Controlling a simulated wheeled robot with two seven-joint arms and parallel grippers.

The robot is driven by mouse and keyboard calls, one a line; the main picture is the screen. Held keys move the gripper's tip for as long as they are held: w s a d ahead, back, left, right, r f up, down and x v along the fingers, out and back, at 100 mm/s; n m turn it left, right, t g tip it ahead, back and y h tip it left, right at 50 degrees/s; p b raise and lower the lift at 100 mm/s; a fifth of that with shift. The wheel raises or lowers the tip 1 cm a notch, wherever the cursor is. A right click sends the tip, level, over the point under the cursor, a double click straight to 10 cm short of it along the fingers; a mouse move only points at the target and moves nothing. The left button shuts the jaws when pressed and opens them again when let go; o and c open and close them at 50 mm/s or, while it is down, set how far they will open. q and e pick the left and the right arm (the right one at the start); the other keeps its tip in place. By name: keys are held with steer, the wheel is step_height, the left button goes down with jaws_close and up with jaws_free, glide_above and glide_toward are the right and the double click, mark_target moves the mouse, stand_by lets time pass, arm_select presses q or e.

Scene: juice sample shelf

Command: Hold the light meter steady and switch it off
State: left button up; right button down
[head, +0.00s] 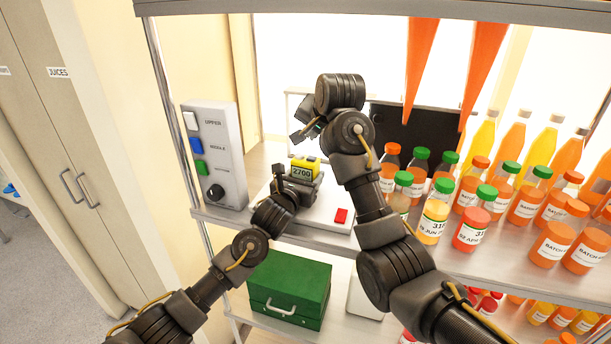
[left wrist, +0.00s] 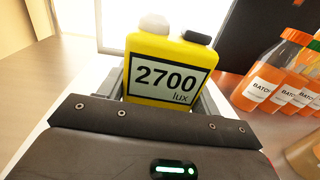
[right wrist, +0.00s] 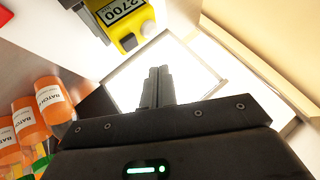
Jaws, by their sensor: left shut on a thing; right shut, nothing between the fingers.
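The light meter (head: 305,168) is a small yellow box whose display reads 2700 lux. It stands upright in the left wrist view (left wrist: 168,85), with a pale dome and a black button (left wrist: 197,38) on top. My left gripper (head: 301,183) is shut on the meter, a finger on each side. My right gripper (head: 303,132) is shut and empty, a little above the meter in the head view. In the right wrist view its closed fingers (right wrist: 158,85) point past the meter (right wrist: 118,20), apart from it.
A panel (head: 214,155) with coloured switches and a knob stands left on the shelf. A white box (head: 322,221) with a red part lies below the meter. Several juice bottles (head: 434,219) crowd the shelf at right. A green case (head: 288,287) sits on the lower shelf.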

mark_target(313, 159)
steer(key=shift+f, duration=1.65)
steer(key=shift+f, duration=0.15)
stand_by(0.7)
steer(key=shift+f, duration=0.3)
steer(key=shift+f, duration=0.3)
stand_by(0.5)
steer(key=shift+r, duration=0.75)
steer(key=shift+r, duration=3)
